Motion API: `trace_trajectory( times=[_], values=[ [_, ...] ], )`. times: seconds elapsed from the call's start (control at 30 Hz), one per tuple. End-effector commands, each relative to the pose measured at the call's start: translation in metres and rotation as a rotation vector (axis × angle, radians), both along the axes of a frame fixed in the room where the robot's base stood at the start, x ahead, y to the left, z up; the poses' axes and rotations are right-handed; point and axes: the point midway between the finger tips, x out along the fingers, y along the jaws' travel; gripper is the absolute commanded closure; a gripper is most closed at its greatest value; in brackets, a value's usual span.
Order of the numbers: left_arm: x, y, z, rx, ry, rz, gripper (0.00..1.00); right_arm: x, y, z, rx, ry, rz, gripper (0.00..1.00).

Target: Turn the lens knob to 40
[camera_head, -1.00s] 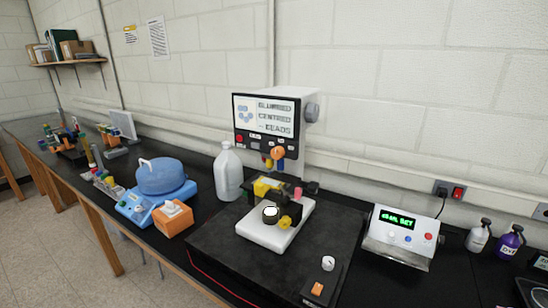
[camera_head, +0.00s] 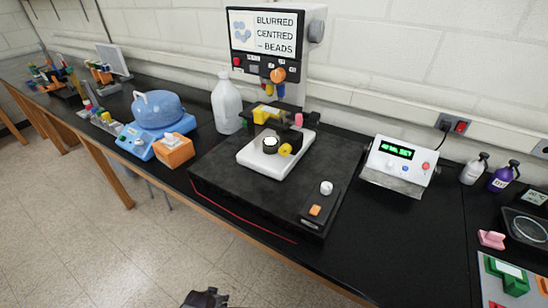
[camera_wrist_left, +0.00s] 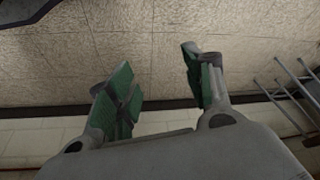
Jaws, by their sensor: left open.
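A microscope-like unit on a black base (camera_head: 225,190) stands mid-bench, with a screen (camera_head: 263,31) reading "BLURRED CENTRED – BEADS". An orange knob (camera_head: 278,75) sits on the panel under the screen, a grey side knob (camera_head: 317,31) on the head, and a white knob (camera_head: 326,187) at the base's right. I cannot tell which is the lens knob, nor read any setting. My left gripper (camera_head: 205,298) is at the bottom edge, over the floor, apart from the unit. In the left wrist view its green-padded fingers (camera_wrist_left: 157,75) are open and empty. My right gripper is not in view.
A white jug (camera_head: 227,104), a blue-domed device (camera_head: 160,110) and an orange box (camera_head: 173,150) stand left of the unit. A display box (camera_head: 400,160) and bottles (camera_head: 503,177) stand right. Bench at the unit's front right is clear, and the floor before it is open.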

Motion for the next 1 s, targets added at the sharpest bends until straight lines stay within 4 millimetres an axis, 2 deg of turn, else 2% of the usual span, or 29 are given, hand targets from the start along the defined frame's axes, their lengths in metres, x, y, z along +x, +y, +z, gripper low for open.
trace_trajectory(
  times=[0.03,0.2,0.5,0.77,1.0],
  values=[
    [0.011,-0.002,0.013,-0.003,-0.016,0.000,0.49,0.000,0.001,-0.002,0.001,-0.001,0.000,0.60],
    [0.038,-0.008,0.056,-0.013,-0.054,0.000,0.49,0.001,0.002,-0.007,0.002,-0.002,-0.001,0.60],
    [0.073,-0.019,0.138,-0.030,-0.122,-0.005,0.49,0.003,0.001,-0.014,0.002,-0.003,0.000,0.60],
    [0.088,-0.029,0.212,-0.046,-0.179,-0.014,0.49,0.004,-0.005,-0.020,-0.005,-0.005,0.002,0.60],
    [0.089,-0.037,0.280,-0.060,-0.231,-0.025,0.49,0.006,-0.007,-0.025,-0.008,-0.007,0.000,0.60]
  ],
)
